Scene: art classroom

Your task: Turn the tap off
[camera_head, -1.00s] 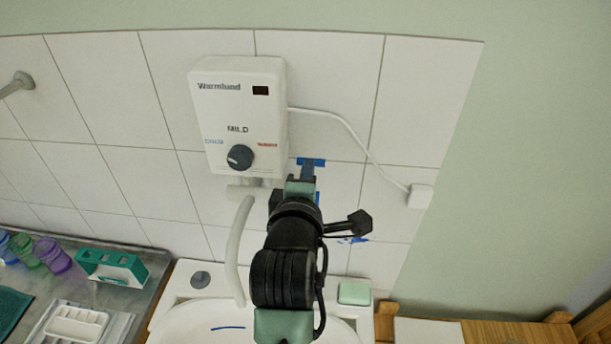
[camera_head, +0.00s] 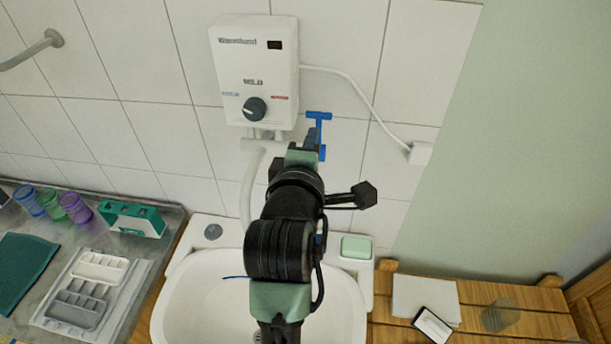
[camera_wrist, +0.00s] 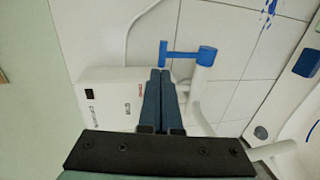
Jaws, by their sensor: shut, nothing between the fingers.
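The tap has a blue T-shaped handle (camera_head: 319,117), below and right of the water heater's knob. It also shows in the wrist view (camera_wrist: 188,54), its bar running sideways just beyond my fingertips. A pale curved spout (camera_head: 250,185) hangs from the fitting under the heater, over the white sink (camera_head: 190,290). My gripper (camera_head: 309,135) is shut and empty, beside the lower part of the handle in the head view. In the wrist view my gripper (camera_wrist: 160,72) has its fingertips just below the bar's left end. I cannot tell whether they touch. My arm hides part of the sink.
The white water heater (camera_head: 253,70) is on the tiled wall, with a cable to a socket (camera_head: 420,154) at right. Green soap (camera_head: 357,247) lies on the sink's rim. A metal counter with cups and trays (camera_head: 88,285) is left; a wooden bench (camera_head: 385,310) is right.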

